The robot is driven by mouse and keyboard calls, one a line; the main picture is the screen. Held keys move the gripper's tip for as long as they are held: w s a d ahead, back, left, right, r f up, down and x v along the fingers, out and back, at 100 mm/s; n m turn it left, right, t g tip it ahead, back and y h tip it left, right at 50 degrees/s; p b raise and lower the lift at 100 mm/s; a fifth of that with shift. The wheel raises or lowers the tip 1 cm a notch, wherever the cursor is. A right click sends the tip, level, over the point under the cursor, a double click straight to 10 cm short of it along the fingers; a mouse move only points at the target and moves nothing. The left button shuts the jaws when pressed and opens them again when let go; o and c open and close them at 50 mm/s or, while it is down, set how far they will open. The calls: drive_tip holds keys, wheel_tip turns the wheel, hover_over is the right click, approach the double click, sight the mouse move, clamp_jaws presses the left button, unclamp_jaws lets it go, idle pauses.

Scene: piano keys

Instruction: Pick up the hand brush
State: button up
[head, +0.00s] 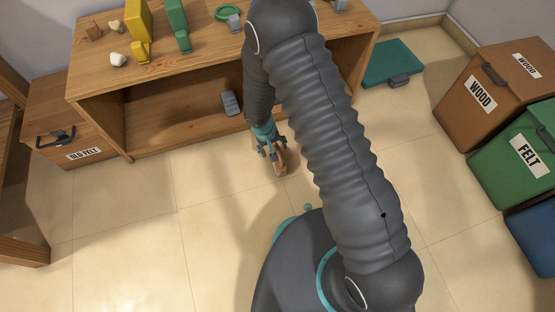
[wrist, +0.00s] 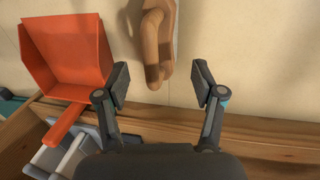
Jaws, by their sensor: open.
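A brown wooden piece, seemingly the hand brush (wrist: 153,38), shows at the top of the wrist view over the pale floor. Its rounded near end lies in line with the gap between my fingertips. Its far end is cut off by the frame and I see no bristles. My gripper (wrist: 160,84) is open and empty, with a finger to either side of that end and apart from it. In the head view my gripper (head: 268,147) points down in front of the shelf, with the brown brush (head: 280,166) just at its tips.
An orange dustpan (wrist: 68,50) lies left of the brush in the wrist view. The wooden shelf (head: 180,98) stands close behind my gripper. An "OLD FELT" box (head: 60,110) is at left, "WOOD" (head: 470,65) and "FELT" (head: 500,185) boxes at right. The floor at left is clear.

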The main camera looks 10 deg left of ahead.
drive_tip(key=shift+w+d+f+b, duration=0.15)
drive_tip(key=shift+f, duration=0.85)
drive_tip(key=shift+w+d+f+b, duration=0.1)
drive_tip(key=shift+d+f+b, duration=0.1)
drive_tip(key=shift+f, duration=0.8)
drive_tip(key=shift+w+d+f+b, duration=0.1)
drive_tip(key=shift+w+d+f, duration=0.05)
drive_tip(key=shift+f, duration=0.85)
clamp_jaws()
